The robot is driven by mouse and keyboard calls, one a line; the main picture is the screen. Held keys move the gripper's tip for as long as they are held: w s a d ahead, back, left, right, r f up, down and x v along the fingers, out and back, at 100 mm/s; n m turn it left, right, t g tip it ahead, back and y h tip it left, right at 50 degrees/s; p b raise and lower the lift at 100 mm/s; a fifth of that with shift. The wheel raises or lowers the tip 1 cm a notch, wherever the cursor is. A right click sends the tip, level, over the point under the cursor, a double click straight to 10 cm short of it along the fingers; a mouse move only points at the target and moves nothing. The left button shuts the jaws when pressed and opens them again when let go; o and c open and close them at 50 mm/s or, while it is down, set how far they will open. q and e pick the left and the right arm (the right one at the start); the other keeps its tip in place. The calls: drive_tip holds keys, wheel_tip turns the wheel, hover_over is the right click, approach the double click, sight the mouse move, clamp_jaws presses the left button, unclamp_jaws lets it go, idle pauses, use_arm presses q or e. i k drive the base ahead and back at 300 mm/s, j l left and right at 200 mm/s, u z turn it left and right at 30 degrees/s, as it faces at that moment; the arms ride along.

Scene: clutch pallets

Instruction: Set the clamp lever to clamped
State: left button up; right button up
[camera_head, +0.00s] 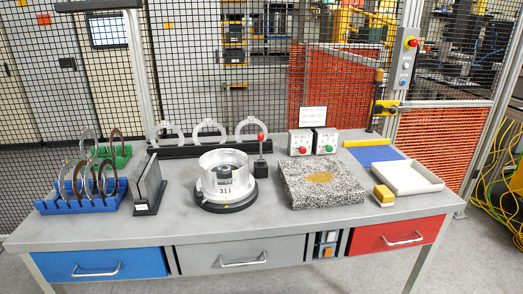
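A lever with a red knob (261,136) stands roughly upright on a small black base on the grey table, close to the right of a round metal fixture. It looks like the clamp lever; I cannot read any position marking on it. The round fixture (224,176) has a clear or silvery ring marked 311 and sits on a dark round base. Neither of my grippers is in view.
Blue (81,207) and green (108,157) racks hold rings at the left, beside dark upright plates (149,187). White rings stand behind the fixture. A speckled stone block (336,192), button boxes (313,141), yellow block (383,194) and white tray (407,179) are right. The front strip is clear.

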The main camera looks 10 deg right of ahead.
sight(260, 135)
drive_tip(key=l+u, duration=0.35)
drive_tip(key=l, duration=0.25)
drive_tip(key=l+u, duration=0.35)
drive_tip(key=l, duration=0.3)
drive_tip(key=k+l+u, duration=0.15)
drive_tip(key=l+u, duration=0.2)
drive_tip(key=l, duration=0.25)
